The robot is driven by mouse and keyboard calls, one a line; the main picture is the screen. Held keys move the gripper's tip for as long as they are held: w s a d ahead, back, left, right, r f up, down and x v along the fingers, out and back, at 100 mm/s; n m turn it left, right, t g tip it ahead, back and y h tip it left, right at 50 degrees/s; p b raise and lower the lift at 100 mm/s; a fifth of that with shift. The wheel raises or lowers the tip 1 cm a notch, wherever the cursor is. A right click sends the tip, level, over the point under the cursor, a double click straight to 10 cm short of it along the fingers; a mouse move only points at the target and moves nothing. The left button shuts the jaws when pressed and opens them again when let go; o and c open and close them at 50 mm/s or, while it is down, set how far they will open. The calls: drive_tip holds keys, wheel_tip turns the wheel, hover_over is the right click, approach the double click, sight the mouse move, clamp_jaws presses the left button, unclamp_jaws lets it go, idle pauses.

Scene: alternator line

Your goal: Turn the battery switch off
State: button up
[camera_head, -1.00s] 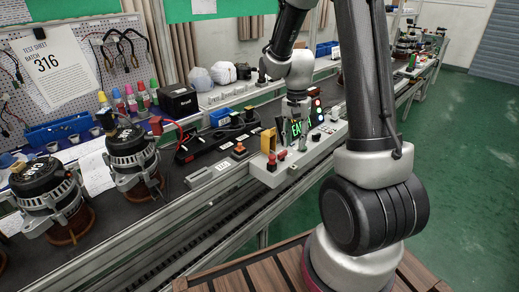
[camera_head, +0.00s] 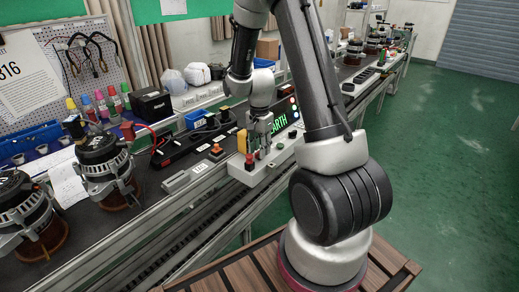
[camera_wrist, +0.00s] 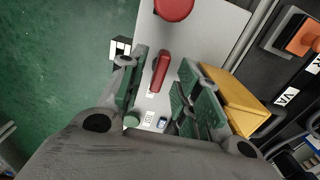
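A red lever handle (camera_wrist: 160,71), which looks like the battery switch, stands on the pale control panel (camera_wrist: 208,22) in the wrist view. My gripper (camera_wrist: 157,88) is open, with one green-padded finger on each side of the lever. Gaps show between the lever and the fingers, so it does not look clamped. In the head view my gripper (camera_head: 262,148) points down over the panel (camera_head: 246,177) and largely hides the lever.
A red mushroom button (camera_wrist: 173,8) stands beyond the lever on the same panel. A yellow block (camera_wrist: 236,100) stands close beside the right finger. Alternators (camera_head: 104,165) stand at the left.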

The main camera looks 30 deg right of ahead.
drive_tip(key=shift+f, duration=0.3)
drive_tip(key=shift+c, duration=0.2)
clamp_jaws()
